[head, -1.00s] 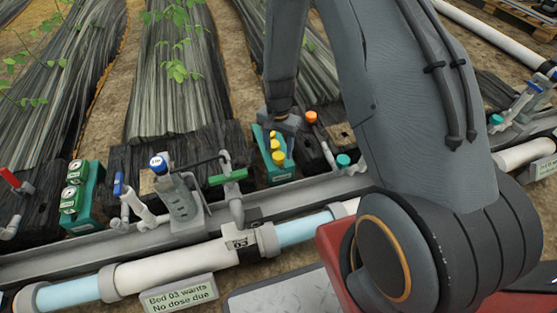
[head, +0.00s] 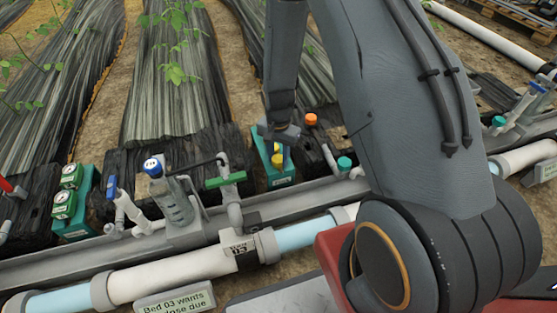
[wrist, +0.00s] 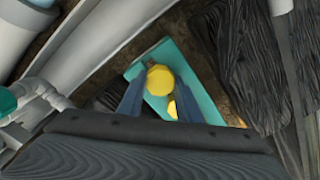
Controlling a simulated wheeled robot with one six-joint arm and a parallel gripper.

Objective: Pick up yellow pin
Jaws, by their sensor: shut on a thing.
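The pin's round top faces the camera. I cannot tell whether the held pin is clear of the teal holder.
An orange-topped post (head: 311,119) stands just right of the holder. A green-handled valve (head: 225,180) and a blue-capped clear bottle (head: 173,197) stand to the left. A white and blue pipe (head: 165,272) runs along the front, beside a grey trough (head: 285,205).

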